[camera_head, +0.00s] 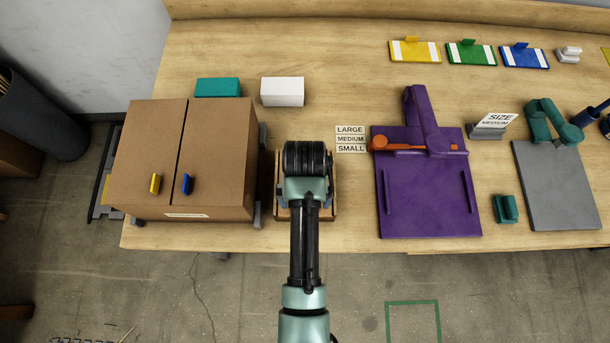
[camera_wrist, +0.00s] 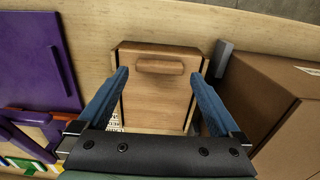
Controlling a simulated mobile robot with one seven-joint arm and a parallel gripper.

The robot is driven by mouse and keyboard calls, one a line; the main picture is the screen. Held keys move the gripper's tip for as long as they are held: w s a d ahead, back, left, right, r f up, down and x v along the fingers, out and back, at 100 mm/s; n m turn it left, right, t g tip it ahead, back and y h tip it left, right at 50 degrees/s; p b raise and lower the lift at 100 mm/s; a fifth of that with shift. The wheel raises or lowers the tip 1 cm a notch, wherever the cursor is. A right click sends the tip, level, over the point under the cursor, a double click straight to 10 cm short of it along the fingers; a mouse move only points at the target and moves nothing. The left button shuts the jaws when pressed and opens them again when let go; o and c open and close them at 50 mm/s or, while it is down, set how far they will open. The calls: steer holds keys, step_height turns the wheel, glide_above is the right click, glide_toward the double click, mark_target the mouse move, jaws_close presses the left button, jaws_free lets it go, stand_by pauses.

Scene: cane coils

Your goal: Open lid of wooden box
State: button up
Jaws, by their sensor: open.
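The wooden box (camera_head: 326,210) stands at the table's front edge, mostly hidden under my arm in the head view. In the wrist view, its light wooden lid (camera_wrist: 155,100) looks closed and lies flat, with a rounded wooden handle (camera_wrist: 160,67) near its front edge. My gripper (camera_wrist: 159,75) is open and empty. Its blue fingers are on either side of the handle in the picture, wider apart than the handle. I cannot tell the height of the fingertips above the lid. In the head view the fingers are hidden beneath my wrist.
A cardboard two-door cabinet (camera_head: 225,150) stands close to the left of the box. A purple fixture (camera_head: 425,210) lies to its right, with size labels (camera_head: 350,139) between. White (camera_head: 282,92) and teal (camera_head: 218,87) blocks lie behind.

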steer(key=shift+f, duration=1.65)
jaws_close()
steer(key=shift+w, duration=0.1)
